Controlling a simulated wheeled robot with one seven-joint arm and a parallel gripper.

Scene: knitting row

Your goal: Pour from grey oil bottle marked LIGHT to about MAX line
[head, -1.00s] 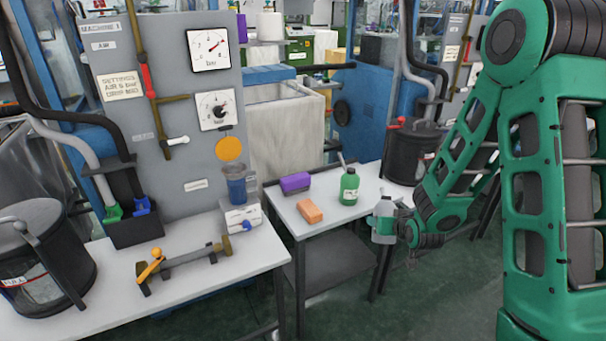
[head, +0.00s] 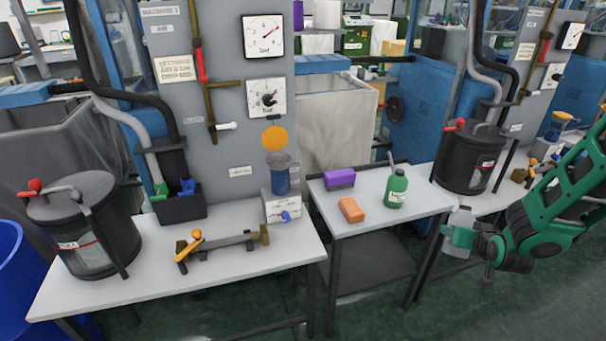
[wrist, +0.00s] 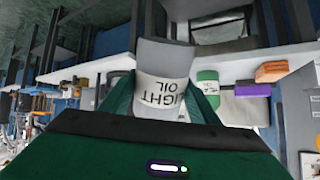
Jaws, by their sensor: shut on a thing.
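The grey oil bottle (head: 459,222) is held by my gripper (head: 458,237) at the right of the head view, in front of the small table's right edge. In the wrist view the bottle (wrist: 165,60) sits between my two fingers, and its white label reads "LIGHT OIL", upside down in the picture. My gripper is shut on it. The bottle looks about upright in the head view. An oil cup (head: 281,180) with a blue body and a funnel-like top stands on a white box at the first machine. A MAX line cannot be made out at this size.
The small table (head: 370,217) carries a green bottle (head: 396,189), a purple block (head: 340,178) and an orange block (head: 351,210). The long white table (head: 225,278) holds a yellow-handled bar tool (head: 222,245) and a dark lidded pot (head: 88,225). Another dark pot (head: 470,158) stands at right.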

